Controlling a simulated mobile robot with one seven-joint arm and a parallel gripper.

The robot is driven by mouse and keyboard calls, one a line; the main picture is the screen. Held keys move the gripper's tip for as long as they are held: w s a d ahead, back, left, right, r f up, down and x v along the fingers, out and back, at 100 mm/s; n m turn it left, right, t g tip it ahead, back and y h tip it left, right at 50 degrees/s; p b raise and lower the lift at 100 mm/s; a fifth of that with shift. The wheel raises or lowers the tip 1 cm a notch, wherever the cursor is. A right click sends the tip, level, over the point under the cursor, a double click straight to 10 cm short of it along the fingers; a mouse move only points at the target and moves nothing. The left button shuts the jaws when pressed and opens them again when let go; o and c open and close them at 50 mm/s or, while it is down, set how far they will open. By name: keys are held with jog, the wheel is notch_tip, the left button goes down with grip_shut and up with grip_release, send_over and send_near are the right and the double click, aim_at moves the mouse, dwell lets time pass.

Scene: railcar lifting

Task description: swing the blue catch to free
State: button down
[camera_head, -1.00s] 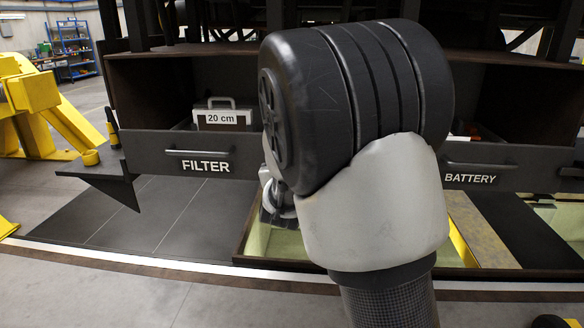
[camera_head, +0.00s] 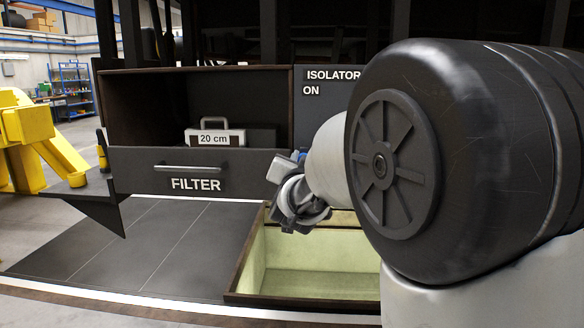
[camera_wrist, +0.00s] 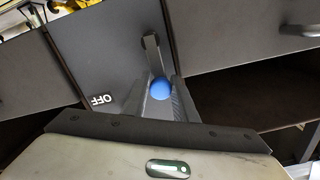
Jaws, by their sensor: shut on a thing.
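The blue catch (camera_wrist: 160,88) shows in the wrist view as a round blue knob on a dark grey lever mounted on the isolator panel (camera_wrist: 100,50). My gripper (camera_wrist: 158,94) has one finger on each side of the knob and is shut on it. An upside-down OFF label (camera_wrist: 102,99) lies left of the knob. In the head view, my gripper sits in front of the panel's lower left, beside the filter drawer.
The filter drawer (camera_head: 140,170) is left of my gripper. A case marked 20 cm (camera_head: 215,137) stands behind its front. An open pit with pale green walls (camera_head: 310,282) lies below. A dark shelf (camera_head: 75,190) and yellow equipment (camera_head: 30,130) are at the left.

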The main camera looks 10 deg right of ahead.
jog(key=shift+a+f, duration=0.15)
jog(key=shift+a, duration=0.15)
jog(key=c, duration=1.5)
grip_release()
jog(key=shift+d, duration=0.1)
jog(key=p+v, duration=0.2)
jog(key=v, duration=1.5)
jog(key=shift+s, duration=0.2)
